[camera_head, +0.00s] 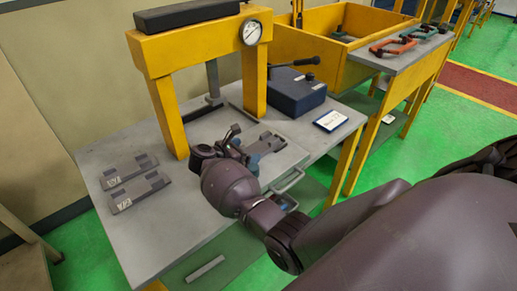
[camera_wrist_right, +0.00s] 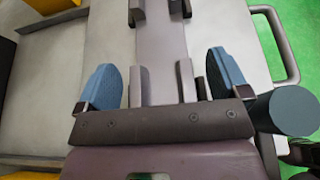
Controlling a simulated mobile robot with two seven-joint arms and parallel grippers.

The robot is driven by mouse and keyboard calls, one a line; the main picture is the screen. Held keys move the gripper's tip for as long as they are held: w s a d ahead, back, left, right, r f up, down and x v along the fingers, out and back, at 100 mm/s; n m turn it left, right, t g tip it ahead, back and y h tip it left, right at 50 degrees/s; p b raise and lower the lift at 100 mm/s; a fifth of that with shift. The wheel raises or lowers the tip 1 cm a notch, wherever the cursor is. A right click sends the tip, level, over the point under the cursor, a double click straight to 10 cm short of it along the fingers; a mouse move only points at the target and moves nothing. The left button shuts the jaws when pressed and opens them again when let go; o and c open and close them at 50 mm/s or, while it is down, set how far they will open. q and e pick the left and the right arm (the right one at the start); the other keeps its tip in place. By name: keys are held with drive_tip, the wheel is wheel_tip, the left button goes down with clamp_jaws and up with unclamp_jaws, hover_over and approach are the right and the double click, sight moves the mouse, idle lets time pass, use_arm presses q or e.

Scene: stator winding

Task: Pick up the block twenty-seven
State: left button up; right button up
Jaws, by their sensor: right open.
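Two flat grey blocks lie on the left of the grey table: one farther back (camera_head: 130,170) and one nearer (camera_head: 140,192). Their pale markings are too small to read surely. Another flat grey block (camera_head: 267,144) lies right of my right gripper (camera_head: 232,143), partly hidden by it. In the wrist view, my right gripper (camera_wrist_right: 165,82) is open, its blue fingertips apart on either side of grey upright pieces (camera_wrist_right: 140,86). Contact cannot be told. I cannot tell which block is twenty-seven. My left gripper is not in view.
A yellow press frame (camera_head: 165,105) with a gauge (camera_head: 252,32) stands behind my gripper. A dark blue box (camera_head: 298,92) and a white card (camera_head: 331,120) are to its right. A metal handle (camera_head: 288,180) sticks out at the table's front edge. The table's front left is clear.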

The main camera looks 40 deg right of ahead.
drive_tip(key=c, duration=1.3)
drive_tip(key=shift+c, duration=0.3)
drive_tip(key=shift+r, duration=0.1)
